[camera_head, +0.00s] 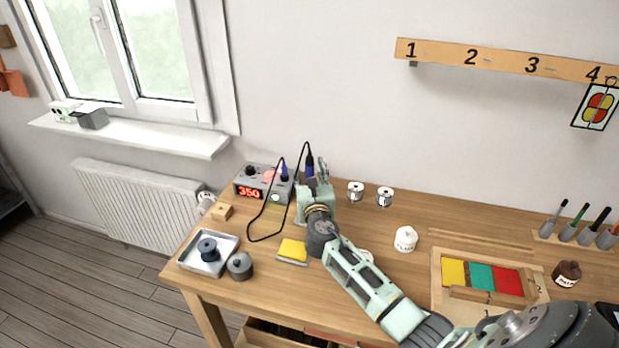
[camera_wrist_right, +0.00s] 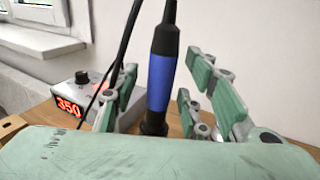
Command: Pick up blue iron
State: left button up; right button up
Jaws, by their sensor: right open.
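The blue iron (camera_wrist_right: 160,80) stands upright in the right wrist view, with a black grip end, a blue sleeve and a dark base at its foot. In the head view the blue iron (camera_head: 310,165) shows behind my right gripper (camera_head: 315,178), its lower part hidden. My right gripper is open, and in the wrist view its fingers (camera_wrist_right: 160,95) stand to the left and right of the iron. Whether either finger touches it I cannot tell. A black cable runs from the iron to the soldering station (camera_head: 262,184), which reads 350. My left gripper is not in view.
A yellow sponge (camera_head: 293,249) lies in front of the gripper. A metal tray (camera_head: 205,268) and a grey round jar (camera_head: 240,266) are at the left front. Two white spools (camera_head: 356,190) stand right of the gripper. The wall and window lie behind.

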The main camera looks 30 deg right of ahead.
jog(key=shift+r, duration=0.1)
grip_shut()
dwell(0.3)
jog(key=shift+r, duration=0.1)
